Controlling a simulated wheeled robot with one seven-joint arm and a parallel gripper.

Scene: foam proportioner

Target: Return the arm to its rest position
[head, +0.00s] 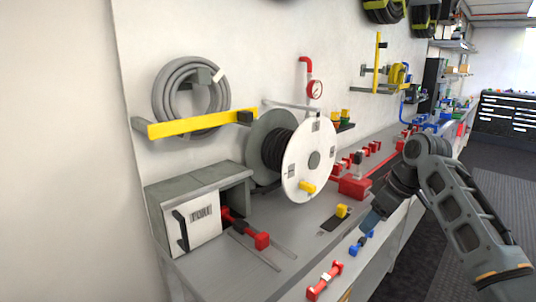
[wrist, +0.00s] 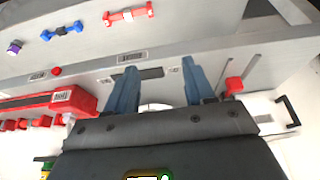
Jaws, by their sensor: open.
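My arm (head: 462,205) reaches in from the right side of the head view, bent at a dark elbow joint. My gripper (head: 371,221) is at its lower end, above the front edge of the bench and partly hidden by the arm. In the wrist view my gripper (wrist: 160,86) shows two blue fingers spread apart with nothing between them. A dark slot plate (wrist: 151,73) lies on the bench beyond the fingertips. The fingers appear apart from the bench fittings.
Red (head: 325,280) and blue (head: 361,243) handles sit along the front. The floor (head: 500,200) at right is open.

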